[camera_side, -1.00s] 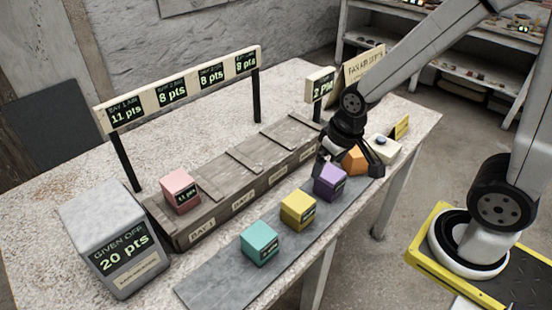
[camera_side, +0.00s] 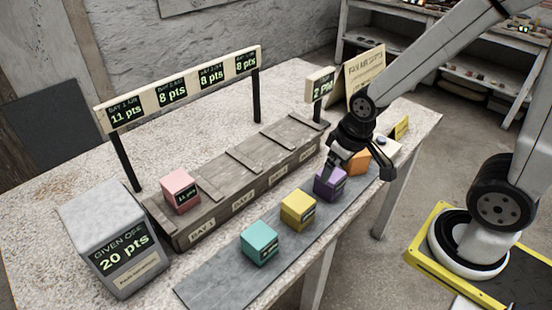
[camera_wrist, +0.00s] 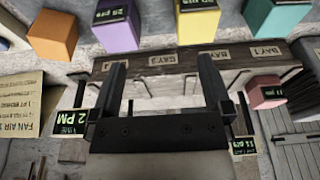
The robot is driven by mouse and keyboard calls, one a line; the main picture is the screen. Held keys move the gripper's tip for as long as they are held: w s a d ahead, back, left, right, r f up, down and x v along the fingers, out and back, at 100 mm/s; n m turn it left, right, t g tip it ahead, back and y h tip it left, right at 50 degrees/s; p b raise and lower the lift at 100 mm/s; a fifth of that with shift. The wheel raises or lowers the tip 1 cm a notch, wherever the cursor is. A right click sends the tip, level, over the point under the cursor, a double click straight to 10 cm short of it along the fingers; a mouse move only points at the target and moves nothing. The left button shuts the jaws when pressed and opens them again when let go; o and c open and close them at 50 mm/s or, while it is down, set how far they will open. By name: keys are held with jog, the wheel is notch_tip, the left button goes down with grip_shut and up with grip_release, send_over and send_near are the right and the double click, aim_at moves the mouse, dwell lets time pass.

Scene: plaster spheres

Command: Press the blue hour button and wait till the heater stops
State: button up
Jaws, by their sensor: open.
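A small cream box (camera_side: 393,148) with a dark blue button (camera_side: 381,141) on top stands at the right end of the table in the side view. My gripper partly covers it; it is not made out in the wrist view. My gripper (camera_side: 356,172) is open and empty, pointing down over the orange and purple cubes, left of the button and apart from it. Its spread fingers also show in the wrist view (camera_wrist: 160,75). The clock sign (camera_side: 319,88) reads 2 PM. A grey block (camera_side: 122,240) reads "GIVEN OFF 20 pts". No part is clearly labelled heater.
Orange (camera_side: 359,160), purple (camera_side: 329,183), yellow (camera_side: 298,209) and teal (camera_side: 260,242) cubes stand on a grey strip. A pink cube (camera_side: 180,191) sits in the first bay of the lidded wooden trough (camera_side: 245,185). A sign rail (camera_side: 190,85) stands behind, reading 11, 8, 8, 8 pts.

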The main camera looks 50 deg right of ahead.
grip_shut()
dwell(0.4)
dwell(1.4)
